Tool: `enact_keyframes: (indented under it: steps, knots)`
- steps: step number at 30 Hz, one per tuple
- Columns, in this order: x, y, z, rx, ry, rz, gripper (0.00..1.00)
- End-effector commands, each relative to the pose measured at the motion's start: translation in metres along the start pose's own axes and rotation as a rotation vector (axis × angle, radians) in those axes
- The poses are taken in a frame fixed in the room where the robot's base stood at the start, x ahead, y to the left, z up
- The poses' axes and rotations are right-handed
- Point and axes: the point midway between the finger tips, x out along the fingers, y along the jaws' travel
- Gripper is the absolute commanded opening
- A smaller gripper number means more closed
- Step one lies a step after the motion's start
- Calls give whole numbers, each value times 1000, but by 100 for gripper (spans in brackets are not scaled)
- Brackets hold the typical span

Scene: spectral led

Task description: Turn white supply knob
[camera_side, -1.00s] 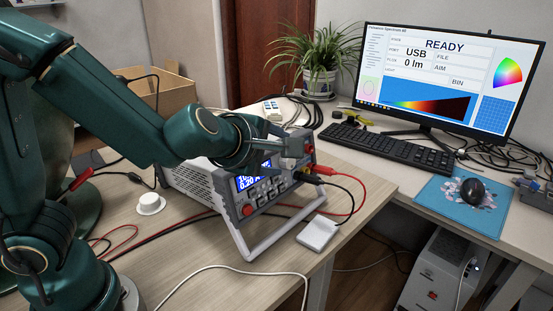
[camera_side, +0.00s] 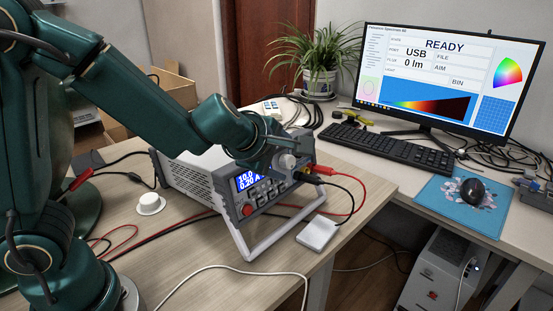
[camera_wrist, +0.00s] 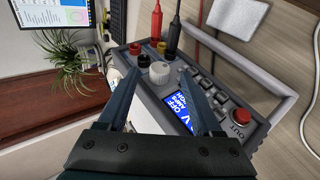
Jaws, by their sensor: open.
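The power supply (camera_side: 184,178) is a grey and white box on the wooden desk, with a lit blue display (camera_side: 254,178) on its front. Its pale round knob (camera_side: 289,161) sits at the upper right of the front panel. In the wrist view the knob (camera_wrist: 160,72) shows between and just beyond my fingertips. My gripper (camera_wrist: 160,80) is open and empty, with one finger on each side of the knob's line. In the side view my gripper (camera_side: 280,139) is just above and behind the knob, and its fingertips are partly hard to make out. Contact cannot be told.
Red and black leads (camera_side: 325,171) plug in beside the knob. A red OUT button (camera_wrist: 241,115) is on the panel. A white square plate (camera_side: 318,232) and a white round piece (camera_side: 150,203) lie on the desk. A monitor (camera_side: 445,80) stands on the right.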

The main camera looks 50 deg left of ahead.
Motion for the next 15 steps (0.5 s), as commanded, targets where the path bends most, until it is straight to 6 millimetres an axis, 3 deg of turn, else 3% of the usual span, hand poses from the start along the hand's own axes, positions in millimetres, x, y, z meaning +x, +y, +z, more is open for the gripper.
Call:
enact_keyframes:
  steps: [7, 15]
  knots:
    - [-26, -1, 2, 3, -4, 0, 67]
    - [-14, -16, 38, 137, -41, -16, 67]
